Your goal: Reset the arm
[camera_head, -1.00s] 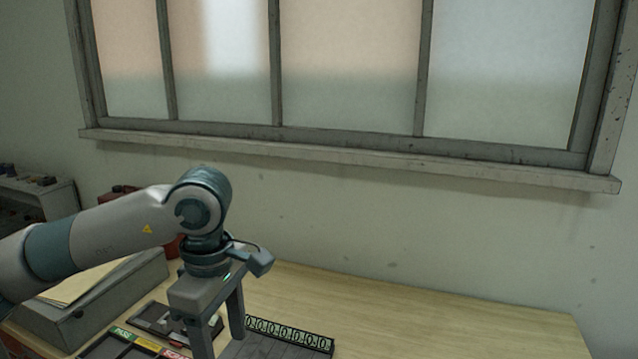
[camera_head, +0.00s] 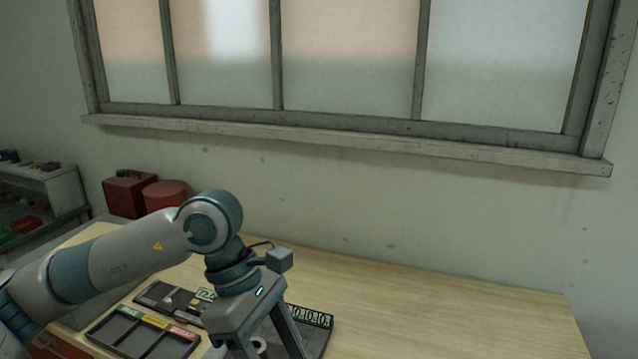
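My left arm comes in from the left over the table (camera_head: 440,310). The fingertips run close to or past the bottom edge of the view. I see nothing held between the fingers. My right gripper is not in view.
A sorting tray (camera_head: 140,338) with green, yellow and red labels lies left of the gripper, beside another dark tray (camera_head: 160,293). Red containers (camera_head: 130,193) stand behind the arm. A shelf (camera_head: 45,195) is far left. The table's right side is clear, below the window sill (camera_head: 350,143).

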